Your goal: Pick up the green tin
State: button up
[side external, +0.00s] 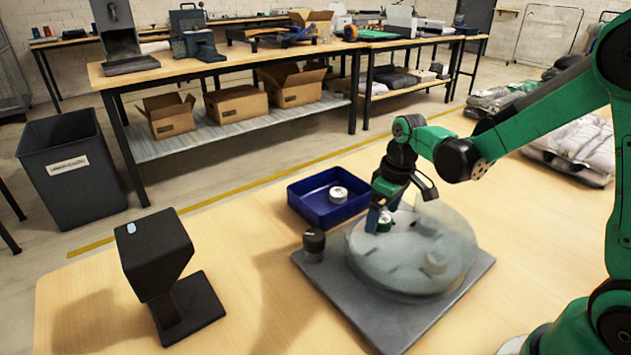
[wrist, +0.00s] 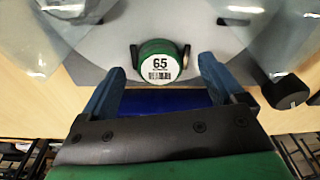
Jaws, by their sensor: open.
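The green tin (wrist: 157,66) has a white lid printed with 65 and a barcode. In the wrist view it sits ahead of and between my gripper's (wrist: 161,74) two blue fingers, with visible gaps on both sides. Small dark posts flank it. My gripper is open and low over the turntable's edge, around or just above the tin; the exact height is unclear.
A grey base plate (side external: 400,335) carries a black knob (side external: 313,243). A blue tray (side external: 310,205) holds a white-lidded tin (side external: 338,195). A black scanner stand (side external: 160,260) is at left.

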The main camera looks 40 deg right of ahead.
jog(key=shift+f, duration=0.3)
grip_shut()
jog(key=shift+r, duration=0.1)
